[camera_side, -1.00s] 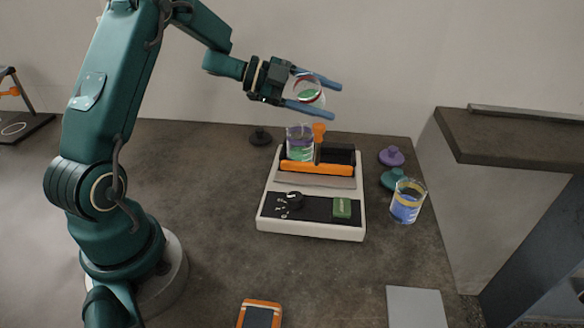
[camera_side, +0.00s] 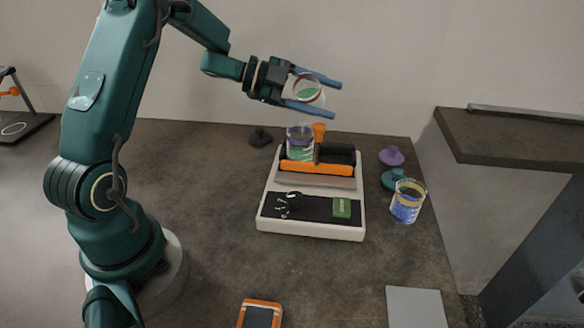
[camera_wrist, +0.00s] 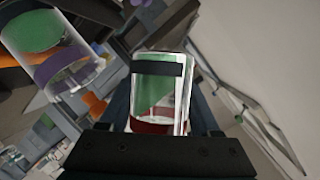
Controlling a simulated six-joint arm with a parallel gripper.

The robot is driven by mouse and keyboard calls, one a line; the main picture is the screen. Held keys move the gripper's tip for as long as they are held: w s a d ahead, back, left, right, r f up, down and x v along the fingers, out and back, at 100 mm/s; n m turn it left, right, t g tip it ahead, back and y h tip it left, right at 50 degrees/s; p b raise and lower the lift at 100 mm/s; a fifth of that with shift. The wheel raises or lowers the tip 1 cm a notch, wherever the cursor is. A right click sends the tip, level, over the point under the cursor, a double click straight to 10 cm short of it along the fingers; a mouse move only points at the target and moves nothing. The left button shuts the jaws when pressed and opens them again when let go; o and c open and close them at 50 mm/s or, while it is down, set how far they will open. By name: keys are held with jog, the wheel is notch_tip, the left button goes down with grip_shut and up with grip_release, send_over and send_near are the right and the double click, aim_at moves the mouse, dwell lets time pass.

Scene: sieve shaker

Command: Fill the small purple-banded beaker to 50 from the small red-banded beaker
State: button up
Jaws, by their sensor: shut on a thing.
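My gripper (camera_side: 318,94) is shut on the red-banded beaker (camera_side: 309,91), a clear glass with green liquid. It holds this beaker tilted in the air above the shaker. The red-banded beaker also shows in the wrist view (camera_wrist: 158,85), between the fingers, with its liquid slanting across the glass. The purple-banded beaker (camera_side: 300,143) stands at the left of the shaker's top, just below the held beaker, and has green liquid in it. It also shows at the upper left of the wrist view (camera_wrist: 62,65). No stream of liquid can be made out, and the graduation is too small to read.
The sieve shaker (camera_side: 312,225) has a dial, a green display and an orange bar. A yellow-banded beaker with blue liquid (camera_side: 406,203) stands to its right, near purple (camera_side: 391,156) and teal (camera_side: 394,179) knobbed pieces. A dark knobbed piece (camera_side: 260,137) lies behind left. A raised ledge is at right.

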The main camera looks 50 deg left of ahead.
jog(key=shift+r+m+t+b, duration=0.45)
jog(key=shift+m+b, duration=0.35)
jog(key=shift+b, duration=0.3)
dwell(1.9)
jog(key=shift+f+m+t+b, duration=0.35)
jog(key=shift+m+b, duration=0.35)
jog(key=shift+b, duration=0.55)
dwell(2.2)
jog(key=shift+r+n+g, duration=0.35)
jog(key=shift+n+g, duration=0.05)
jog(key=shift+a+f+n+g, duration=0.15)
jog(key=shift+f+n+g, duration=0.25)
jog(key=shift+n, duration=0.5)
